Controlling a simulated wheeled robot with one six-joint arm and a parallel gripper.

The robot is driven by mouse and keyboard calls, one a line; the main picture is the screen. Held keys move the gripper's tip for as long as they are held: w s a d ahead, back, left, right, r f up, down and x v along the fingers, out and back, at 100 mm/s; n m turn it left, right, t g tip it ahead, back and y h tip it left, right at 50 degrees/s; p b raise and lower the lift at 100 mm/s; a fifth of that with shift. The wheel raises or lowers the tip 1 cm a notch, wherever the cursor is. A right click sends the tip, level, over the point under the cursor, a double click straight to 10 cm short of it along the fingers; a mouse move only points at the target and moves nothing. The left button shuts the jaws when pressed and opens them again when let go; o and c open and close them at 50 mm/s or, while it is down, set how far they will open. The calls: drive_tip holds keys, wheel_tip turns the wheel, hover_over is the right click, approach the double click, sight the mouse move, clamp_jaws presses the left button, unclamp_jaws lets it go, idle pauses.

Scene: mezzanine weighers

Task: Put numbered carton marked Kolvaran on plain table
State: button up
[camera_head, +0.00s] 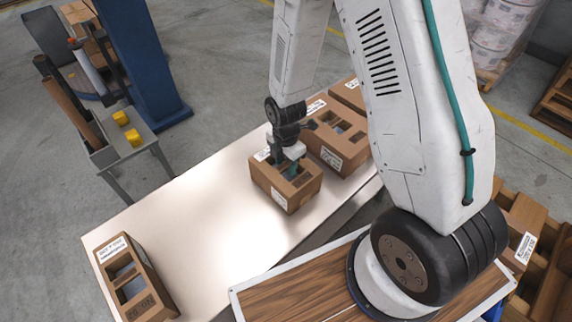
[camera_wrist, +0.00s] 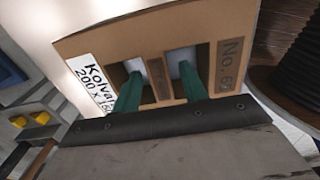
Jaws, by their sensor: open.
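The brown carton marked "Kolva…" (camera_wrist: 150,35) fills the upper wrist view, with a white label at its left and "No. 6…" printed at its right. It shows in the head view (camera_head: 276,192) on a pale, bare table (camera_head: 190,215), looking upright. My gripper (camera_head: 288,165) is at the top of this carton with open jaws. In the wrist view my gripper's green fingers (camera_wrist: 158,85) reach into two separate openings, with a strip of cardboard between them. The fingertips are partly hidden inside the carton.
Another open carton (camera_head: 338,140) stands close behind to the right, with one more (camera_head: 348,94) beyond it. A labelled carton (camera_head: 128,278) stands at the table's near left end. A grey stand with yellow blocks (camera_head: 125,130) is at left. The table's middle is clear.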

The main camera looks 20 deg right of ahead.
wheel_tip(320, 180, up, 20)
drive_tip(key=s+d+m, duration=0.1)
drive_tip(key=s+m, duration=0.2)
drive_tip(key=m, duration=0.2)
drive_tip(key=s+d+r+m+t, duration=0.1)
drive_tip(key=s+d+r+m, duration=0.2)
drive_tip(key=s+r+m, duration=1.3)
drive_tip(key=s, duration=0.2)
drive_tip(key=shift+s+m, duration=0.3)
drive_tip(key=shift+s, duration=0.1)
drive_tip(key=shift+r, duration=0.1)
